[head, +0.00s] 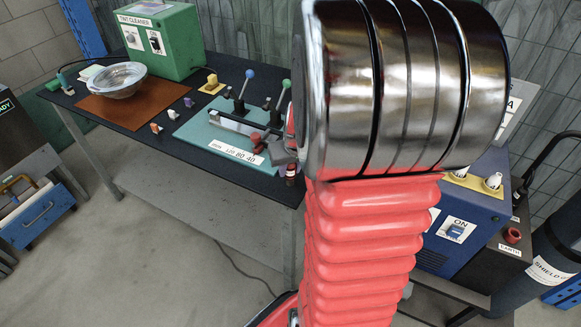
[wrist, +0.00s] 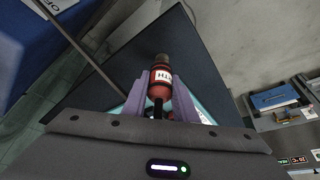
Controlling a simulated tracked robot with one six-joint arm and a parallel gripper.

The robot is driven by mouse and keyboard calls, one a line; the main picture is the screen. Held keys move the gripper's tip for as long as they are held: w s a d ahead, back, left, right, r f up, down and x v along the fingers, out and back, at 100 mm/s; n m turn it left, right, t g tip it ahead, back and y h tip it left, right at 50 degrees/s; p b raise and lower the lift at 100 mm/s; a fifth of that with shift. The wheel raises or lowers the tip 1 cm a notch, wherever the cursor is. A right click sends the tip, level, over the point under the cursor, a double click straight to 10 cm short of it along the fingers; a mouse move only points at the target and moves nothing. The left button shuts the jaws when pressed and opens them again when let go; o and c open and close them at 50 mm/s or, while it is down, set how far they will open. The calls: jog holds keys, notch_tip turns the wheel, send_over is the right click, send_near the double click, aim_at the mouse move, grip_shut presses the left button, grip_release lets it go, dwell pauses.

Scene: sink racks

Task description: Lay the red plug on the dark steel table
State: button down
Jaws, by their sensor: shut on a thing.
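My gripper (head: 286,152) is largely hidden behind my own red arm in the head view. In the wrist view its two grey-purple fingers (wrist: 160,92) are shut on the red plug (wrist: 162,76). The plug is a red cylinder with a white label and a brownish end pointing away from the gripper. In the head view a dark red piece of the plug (head: 291,172) shows below the gripper, over the near right edge of the dark steel table (head: 255,185). The dark table top (wrist: 192,45) lies behind the plug in the wrist view. I cannot tell whether the plug touches it.
A teal board (head: 190,132) with clamps and a torque-like bar sits left of the gripper. A brown mat (head: 105,112) with a bowl (head: 118,80), small fittings and a green cleaner box (head: 165,40) stand farther left. A blue machine (head: 460,238) stands at right.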

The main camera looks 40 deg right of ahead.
jog(key=shift+f, duration=0.1)
jog(key=c, duration=1.4)
grip_release()
jog(key=shift+c, duration=0.2)
jog(key=v, duration=1.2)
